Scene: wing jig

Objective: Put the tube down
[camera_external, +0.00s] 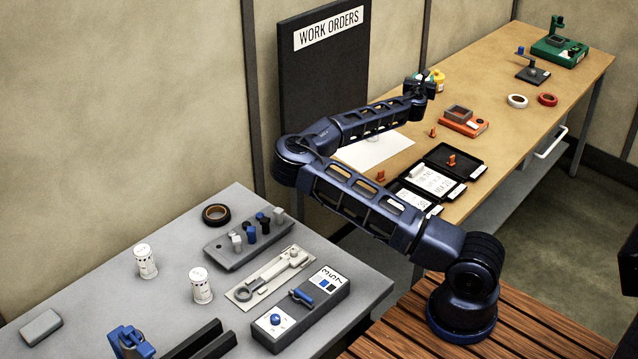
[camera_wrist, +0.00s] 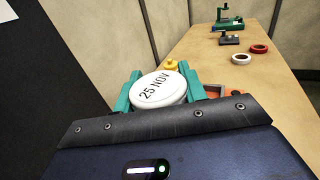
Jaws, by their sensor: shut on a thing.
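The tube (camera_wrist: 160,88) shows its round white end, marked "25 NOV", in the wrist view. My gripper (camera_wrist: 158,92) is shut on it, with a teal finger on each side. In the external view my gripper (camera_external: 427,78) is over the far part of the wooden table, by the wall side. The tube's body and lower end are hidden, so I cannot tell whether it touches the table.
A yellow object (camera_external: 438,80) stands close behind my gripper. An orange tray device (camera_external: 463,122) is nearby. White (camera_external: 517,101) and red (camera_external: 547,99) rings lie beyond. A white sheet (camera_external: 375,149) and open black cases (camera_external: 455,160) lie nearer. Bare tabletop (camera_external: 490,70) shows farther back.

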